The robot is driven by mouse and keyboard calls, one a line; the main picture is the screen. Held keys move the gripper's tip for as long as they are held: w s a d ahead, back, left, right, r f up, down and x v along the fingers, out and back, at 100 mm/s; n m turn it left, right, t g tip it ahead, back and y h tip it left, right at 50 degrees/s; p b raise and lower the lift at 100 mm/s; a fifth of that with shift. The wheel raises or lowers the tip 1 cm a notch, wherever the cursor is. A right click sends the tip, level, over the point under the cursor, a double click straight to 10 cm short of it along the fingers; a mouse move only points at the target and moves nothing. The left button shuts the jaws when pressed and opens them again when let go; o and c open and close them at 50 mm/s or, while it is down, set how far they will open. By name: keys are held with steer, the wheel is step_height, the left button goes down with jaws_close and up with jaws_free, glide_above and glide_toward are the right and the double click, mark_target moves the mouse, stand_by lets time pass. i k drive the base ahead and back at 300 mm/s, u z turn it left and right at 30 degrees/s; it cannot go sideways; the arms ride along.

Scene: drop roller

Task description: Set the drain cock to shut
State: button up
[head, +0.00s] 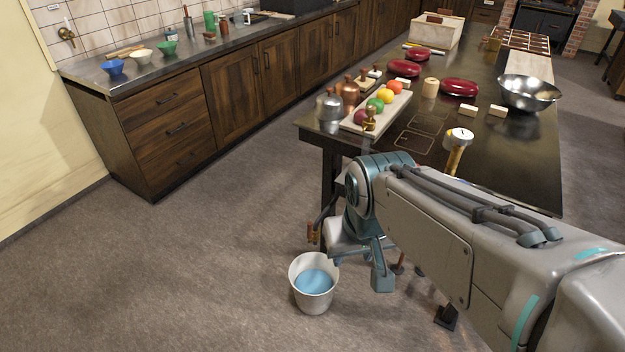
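A small copper-coloured fitting with a dark curved piece (314,232) shows in the head view just left of my arm's end, beside the table leg and above the bucket. It may be part of the drain cock; my arm hides what lies behind it, so its handle position cannot be told. A pale bucket (299,288) with blue liquid inside stands on the floor below it. My gripper (362,268) points down, close to the right of the fitting. Its fingers are partly hidden, and I cannot tell whether it touches anything.
The dark table (520,155) stands above and behind my arm. It carries a tray (400,108) of coloured balls, red round objects and a metal bowl (529,92). A brass wall tap (67,34) is at far left, near the counter (90,72). The floor at left is clear.

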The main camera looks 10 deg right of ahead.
mark_target(310, 236)
steer(key=u, duration=0.3)
steer(key=i, duration=1)
steer(key=z, duration=0.55)
